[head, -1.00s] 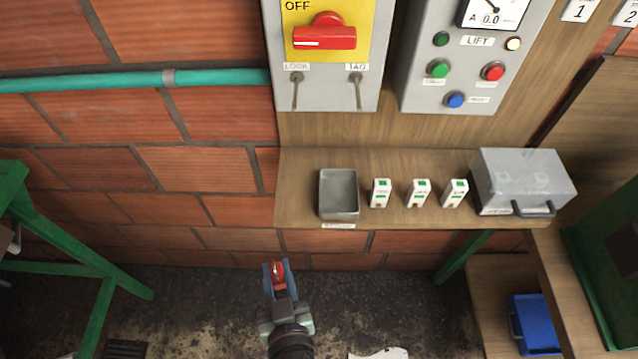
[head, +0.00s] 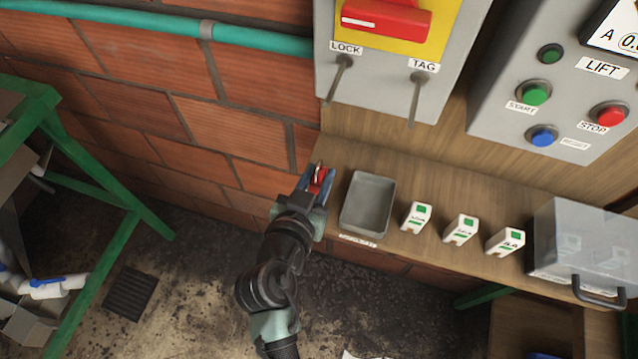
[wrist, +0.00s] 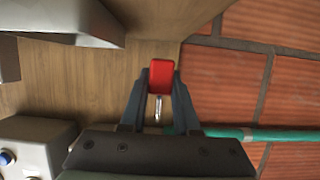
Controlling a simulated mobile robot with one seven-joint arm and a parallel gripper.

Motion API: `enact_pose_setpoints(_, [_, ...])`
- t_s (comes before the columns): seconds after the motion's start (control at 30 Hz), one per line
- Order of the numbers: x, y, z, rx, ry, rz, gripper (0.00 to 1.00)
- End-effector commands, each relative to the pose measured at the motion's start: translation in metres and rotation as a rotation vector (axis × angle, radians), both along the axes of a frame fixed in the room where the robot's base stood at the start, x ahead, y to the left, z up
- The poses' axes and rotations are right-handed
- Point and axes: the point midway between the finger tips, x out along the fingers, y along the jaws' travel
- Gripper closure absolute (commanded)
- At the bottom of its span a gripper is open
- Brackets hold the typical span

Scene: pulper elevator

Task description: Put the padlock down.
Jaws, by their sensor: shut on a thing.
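The padlock (head: 318,181) has a red body and a metal shackle. My gripper (head: 316,187) is shut on it, at the left end of the wooden shelf, just left of the grey tray. In the wrist view the red padlock (wrist: 161,74) sits between the two fingers of my gripper (wrist: 160,92), its shackle pointing back toward the palm. I cannot tell whether the padlock touches the shelf. The grey tray (head: 352,228) is empty and stands at the shelf's left end.
Several small white-and-green blocks, one of them a white block (head: 416,217), stand right of the tray. A grey box with a clear lid (head: 590,240) is further right. Above is the switch panel (head: 380,90) with LOCK and TAG hooks. A green frame (head: 110,230) stands left.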

Motion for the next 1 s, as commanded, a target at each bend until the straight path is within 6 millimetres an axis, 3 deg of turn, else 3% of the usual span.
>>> enact_pose_setpoints(0.27, [0.0, 0.0, -0.036, -0.001, 0.002, 0.001, 1.0])
enact_pose_setpoints(0.7, [0.0, 0.0, -0.043, 0.0, -0.001, 0.001, 1.0])
enact_pose_setpoints(0.73, [0.0, 0.0, -0.043, 0.0, 0.0, 0.001, 0.69])
enact_pose_setpoints(0.9, [0.0, 0.0, -0.042, 0.0, 0.0, 0.001, 0.4])
enact_pose_setpoints(1.0, [0.0, 0.0, -0.042, 0.0, 0.0, 0.001, 0.4])
